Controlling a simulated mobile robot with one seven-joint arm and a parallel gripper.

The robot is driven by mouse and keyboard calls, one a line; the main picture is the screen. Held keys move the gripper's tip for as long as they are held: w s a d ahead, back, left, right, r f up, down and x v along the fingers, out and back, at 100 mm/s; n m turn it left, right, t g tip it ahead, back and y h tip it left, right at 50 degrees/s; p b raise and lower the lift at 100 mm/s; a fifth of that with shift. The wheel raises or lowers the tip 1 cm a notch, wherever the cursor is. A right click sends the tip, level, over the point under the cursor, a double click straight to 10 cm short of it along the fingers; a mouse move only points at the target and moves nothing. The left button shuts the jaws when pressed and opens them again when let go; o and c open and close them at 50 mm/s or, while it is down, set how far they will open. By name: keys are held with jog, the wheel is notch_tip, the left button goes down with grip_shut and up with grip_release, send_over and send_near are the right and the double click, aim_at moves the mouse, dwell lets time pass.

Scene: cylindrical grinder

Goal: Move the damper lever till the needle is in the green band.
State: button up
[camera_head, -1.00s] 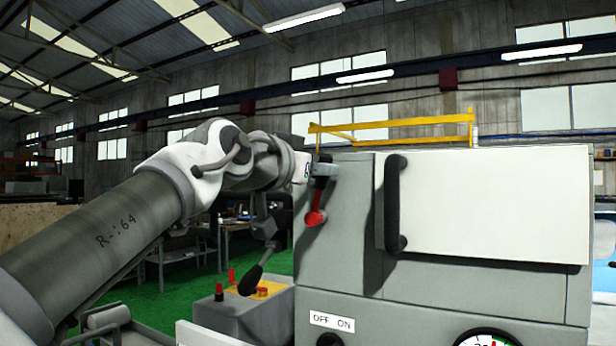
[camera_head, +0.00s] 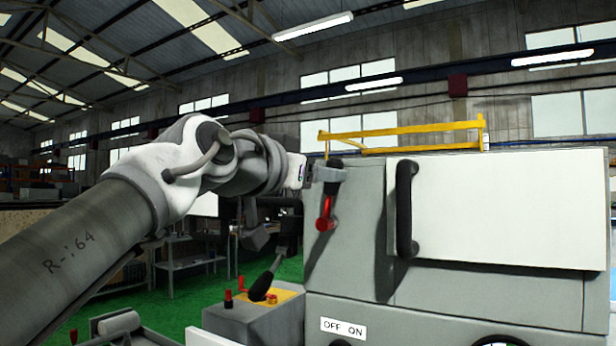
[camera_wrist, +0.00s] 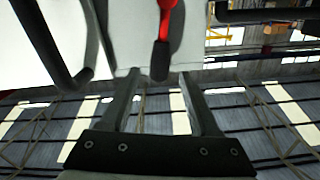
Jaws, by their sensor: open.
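The damper lever (camera_head: 325,212), red with a black grip, is on the front of the grey machine, left of the white door. It points up, leaning slightly right. In the wrist view, the lever (camera_wrist: 167,20) hangs from the top with its black grip end between my fingertips. My gripper (camera_head: 326,174) is at the lever's upper end; its open fingers (camera_wrist: 160,75) stand on both sides of the grip with gaps showing. I cannot tell how deep the grip sits between them. Only the top rim of a round gauge (camera_head: 500,341) shows at the bottom edge; its needle and green band are out of view.
The white door (camera_head: 510,210) has a black vertical handle (camera_head: 404,208), which also shows in the wrist view (camera_wrist: 50,45). A control box (camera_head: 255,315) with a black-knobbed lever (camera_head: 268,283) stands lower left. An OFF/ON plate (camera_head: 343,328) is below.

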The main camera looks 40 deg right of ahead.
jog(key=b+v, duration=0.1)
jog(key=v, duration=1.2)
jog(key=shift+a, duration=0.2)
dwell(0.6)
